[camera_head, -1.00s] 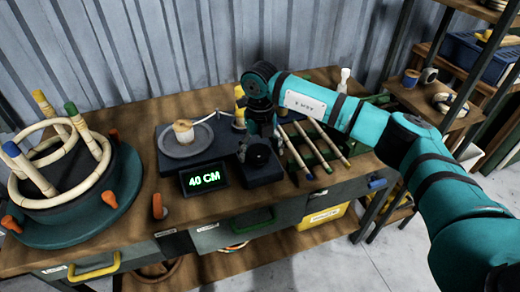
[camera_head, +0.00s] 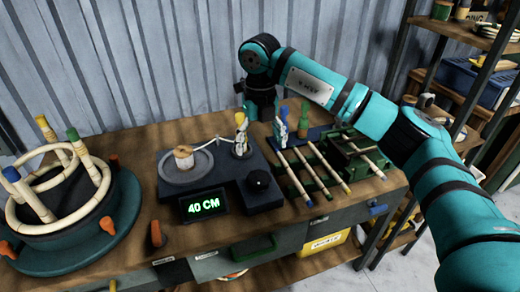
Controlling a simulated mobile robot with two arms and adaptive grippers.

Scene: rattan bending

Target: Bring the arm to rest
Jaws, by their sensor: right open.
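My right arm comes in from the right, teal with black bands. Its right gripper (camera_head: 261,104) hangs raised above the back of the workbench (camera_head: 130,145), behind the black measuring device; it is open and I see nothing in it. The device (camera_head: 236,175) carries a spool of cord (camera_head: 184,157) on a round plate, a knob (camera_head: 259,181) and a green display (camera_head: 204,205) reading 40 CM. A cord runs from the spool to a pale, yellow-topped post (camera_head: 240,130). My left gripper is not in view.
A round bending jig (camera_head: 75,235) with rattan rings and coloured-tip pegs stands at the left. A rack of rattan sticks (camera_head: 318,170) lies right of the device, with small bottles (camera_head: 303,120) behind. Shelves (camera_head: 440,60) stand at the right, and a corrugated wall (camera_head: 150,60) behind.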

